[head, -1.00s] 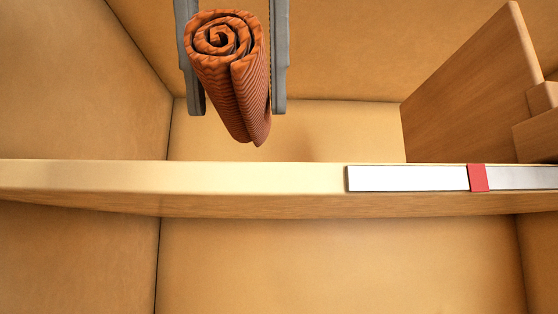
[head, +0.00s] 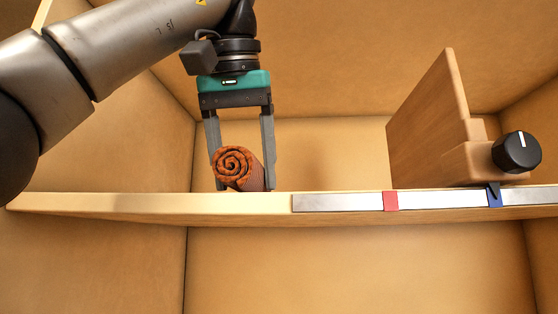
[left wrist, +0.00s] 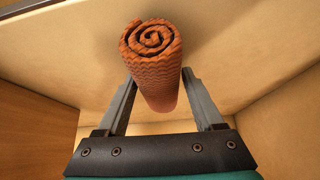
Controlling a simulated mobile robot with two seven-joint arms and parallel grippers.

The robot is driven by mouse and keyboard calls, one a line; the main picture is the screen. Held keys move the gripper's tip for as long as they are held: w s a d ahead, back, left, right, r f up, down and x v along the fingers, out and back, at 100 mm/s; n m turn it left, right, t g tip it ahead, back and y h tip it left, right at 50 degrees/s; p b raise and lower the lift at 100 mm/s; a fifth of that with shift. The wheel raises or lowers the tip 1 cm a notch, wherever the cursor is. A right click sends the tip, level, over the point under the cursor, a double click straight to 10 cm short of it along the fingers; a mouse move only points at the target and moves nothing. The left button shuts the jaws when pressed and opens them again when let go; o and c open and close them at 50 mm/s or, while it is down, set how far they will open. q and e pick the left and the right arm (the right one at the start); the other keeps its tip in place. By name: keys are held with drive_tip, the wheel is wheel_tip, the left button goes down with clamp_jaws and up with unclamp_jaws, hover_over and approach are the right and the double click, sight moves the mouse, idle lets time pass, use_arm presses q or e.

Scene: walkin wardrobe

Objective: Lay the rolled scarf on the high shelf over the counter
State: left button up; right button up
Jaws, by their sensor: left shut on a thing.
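The rolled scarf (head: 236,168) is orange-brown, with its spiral end facing me in the head view. It lies on its side, between the fingers of my left gripper (head: 241,184), which is shut on it. The scarf and fingertips are at the level of the high shelf (head: 120,203), behind its front edge. Whether the scarf's underside touches the board cannot be told, because the edge hides it. In the left wrist view the scarf (left wrist: 153,65) sticks out between both fingers, over the pale shelf surface. My right gripper is not in view.
A wooden upright divider (head: 430,130) with a black knob (head: 516,152) stands on the shelf at the right. A white strip (head: 340,202) with a red marker (head: 391,201) and a blue marker (head: 494,195) runs along the front edge. The shelf left of the scarf is clear.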

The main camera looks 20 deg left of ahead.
use_arm(q)
drive_tip(key=shift+w+f, duration=0.3)
drive_tip(key=shift+w, duration=0.2)
drive_tip(key=shift+s+a, duration=0.1)
drive_tip(key=shift+a, duration=0.55)
drive_tip(key=shift+d+f, duration=0.1)
drive_tip(key=shift+f, duration=0.1)
drive_tip(key=o, duration=1.1)
drive_tip(key=shift+d, duration=0.1)
drive_tip(key=o, duration=0.4)
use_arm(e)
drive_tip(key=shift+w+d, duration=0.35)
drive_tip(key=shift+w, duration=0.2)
use_arm(q)
drive_tip(key=shift+r, duration=0.1)
